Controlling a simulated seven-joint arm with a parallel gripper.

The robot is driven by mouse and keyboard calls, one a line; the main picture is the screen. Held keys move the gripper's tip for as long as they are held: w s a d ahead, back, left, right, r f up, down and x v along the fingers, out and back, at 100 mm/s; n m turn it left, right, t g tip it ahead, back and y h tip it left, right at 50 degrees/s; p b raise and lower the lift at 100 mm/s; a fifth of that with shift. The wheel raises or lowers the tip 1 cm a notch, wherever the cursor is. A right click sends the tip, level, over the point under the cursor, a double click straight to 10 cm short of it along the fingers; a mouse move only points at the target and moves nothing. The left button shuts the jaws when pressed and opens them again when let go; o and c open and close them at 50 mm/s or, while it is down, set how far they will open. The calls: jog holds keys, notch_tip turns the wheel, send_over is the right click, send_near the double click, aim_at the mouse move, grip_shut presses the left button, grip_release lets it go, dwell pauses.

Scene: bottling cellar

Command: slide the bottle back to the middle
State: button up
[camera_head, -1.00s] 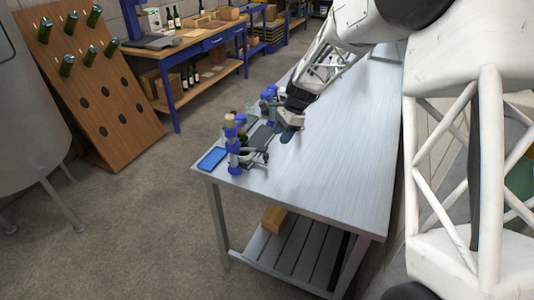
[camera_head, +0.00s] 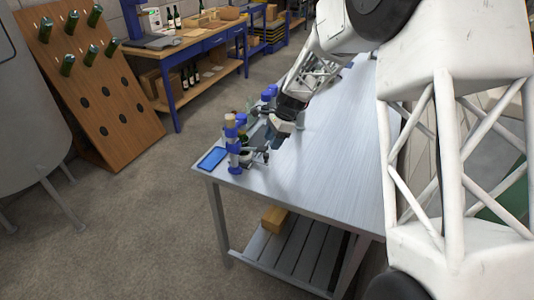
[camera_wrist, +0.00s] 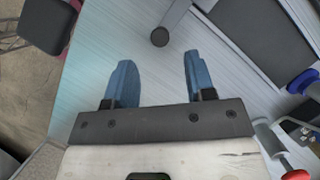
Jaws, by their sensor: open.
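My gripper (camera_head: 274,138) is low over the left end of the metal table, just right of a blue-and-white device (camera_head: 233,147). In the wrist view its two blue fingers (camera_wrist: 157,70) are spread apart with nothing between them. A small greenish piece (camera_head: 250,106) shows behind the device in the head view, mostly hidden by the device and too small to identify. No bottle is recognisable in the wrist view.
The metal table (camera_head: 325,165) is bare to the right of my gripper. A blue tray (camera_head: 212,158) lies at its left corner. The wrist view shows a dark panel (camera_wrist: 250,35), a round dark foot (camera_wrist: 160,37), a blue knob (camera_wrist: 303,80) and a red part (camera_wrist: 295,175).

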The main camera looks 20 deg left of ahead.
aim_at(266, 154)
jog(key=shift+x, duration=2.95)
grip_shut()
